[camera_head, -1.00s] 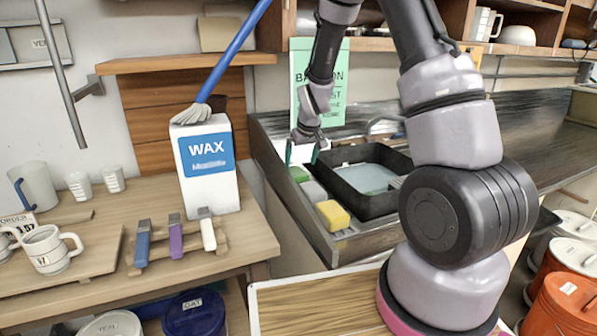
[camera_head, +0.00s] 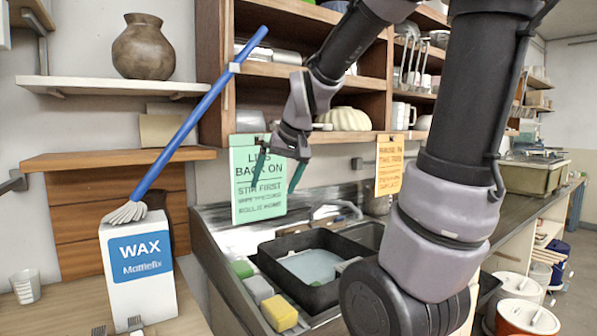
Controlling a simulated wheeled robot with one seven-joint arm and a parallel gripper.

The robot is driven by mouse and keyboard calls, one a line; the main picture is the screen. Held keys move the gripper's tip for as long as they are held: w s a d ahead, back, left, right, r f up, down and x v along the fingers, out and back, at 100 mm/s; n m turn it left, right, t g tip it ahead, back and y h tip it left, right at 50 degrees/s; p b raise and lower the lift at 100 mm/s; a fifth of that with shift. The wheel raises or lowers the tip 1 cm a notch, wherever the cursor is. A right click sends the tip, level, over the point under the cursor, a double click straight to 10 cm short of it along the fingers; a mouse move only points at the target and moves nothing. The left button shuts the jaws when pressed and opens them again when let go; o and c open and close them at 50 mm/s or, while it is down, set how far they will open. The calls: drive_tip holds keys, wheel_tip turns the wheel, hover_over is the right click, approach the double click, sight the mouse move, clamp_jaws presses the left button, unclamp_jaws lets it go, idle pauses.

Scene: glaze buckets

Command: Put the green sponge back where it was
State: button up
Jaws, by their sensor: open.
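The green sponge (camera_head: 242,269) lies at the left edge of the sink area, at the far end of a short row with a grey-white sponge (camera_head: 258,288) and a yellow sponge (camera_head: 280,314). It is beside the black tub (camera_head: 268,262), not inside it. My gripper (camera_head: 276,184) is open with nothing between its teal fingers. It hangs above and apart from the sponges, in front of the green sign (camera_head: 245,205).
The black tub holds pale liquid. A WAX box (camera_head: 140,270) with a blue-handled mop (camera_head: 190,120) on it stands at left. Wooden shelves (camera_head: 290,75) with dishes are behind my arm. An orange sign (camera_head: 390,165) hangs at right. Lidded buckets (camera_head: 525,318) stand lower right.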

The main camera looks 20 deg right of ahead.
drive_tip(key=s+d+r+m+t, duration=0.1)
drive_tip(key=s+r, duration=0.3)
drive_tip(key=s, duration=0.8)
drive_tip(key=shift+s+r+m, duration=0.2)
drive_tip(key=shift+m, duration=0.4)
